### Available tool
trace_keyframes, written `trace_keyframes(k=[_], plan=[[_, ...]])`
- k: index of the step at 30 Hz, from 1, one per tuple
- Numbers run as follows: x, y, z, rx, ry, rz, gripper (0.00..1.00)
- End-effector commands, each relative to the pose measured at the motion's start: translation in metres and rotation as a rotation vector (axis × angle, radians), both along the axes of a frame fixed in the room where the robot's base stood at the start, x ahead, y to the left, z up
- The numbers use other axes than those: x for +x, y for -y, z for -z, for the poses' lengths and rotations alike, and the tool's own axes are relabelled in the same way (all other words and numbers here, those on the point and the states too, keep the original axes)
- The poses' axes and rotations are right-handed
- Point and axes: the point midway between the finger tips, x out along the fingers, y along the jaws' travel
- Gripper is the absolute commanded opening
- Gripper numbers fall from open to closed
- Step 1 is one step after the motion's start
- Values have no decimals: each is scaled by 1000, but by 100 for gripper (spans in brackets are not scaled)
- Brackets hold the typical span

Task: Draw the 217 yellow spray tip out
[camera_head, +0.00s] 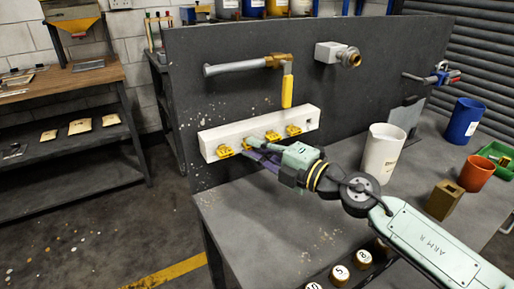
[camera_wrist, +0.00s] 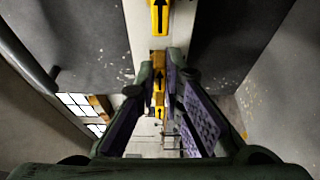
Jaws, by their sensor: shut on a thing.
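A white rack (camera_head: 213,141) on the dark upright panel holds several yellow spray tips in a row. One tip (camera_head: 224,151) is at its left end, and two (camera_head: 272,135) (camera_head: 293,130) are to the right of my gripper. My gripper (camera_head: 250,148) reaches the rack between them. In the wrist view my gripper (camera_wrist: 160,75) is shut on a yellow spray tip (camera_wrist: 159,84) marked with a black arrow. Another tip (camera_wrist: 159,16) shows beyond the fingers. The fingers partly hide the held tip, and I cannot read any number.
Above the rack are a grey pipe with a yellow-handled valve (camera_head: 287,90) and a fitting (camera_head: 338,54).

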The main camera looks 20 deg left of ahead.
Motion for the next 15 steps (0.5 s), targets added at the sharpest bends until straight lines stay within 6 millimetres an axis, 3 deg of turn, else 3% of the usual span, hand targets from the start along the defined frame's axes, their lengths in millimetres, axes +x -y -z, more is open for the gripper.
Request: trace_keyframes(k=[15], plan=[[-7, 7, 1, -1, 0, 0, 0]])
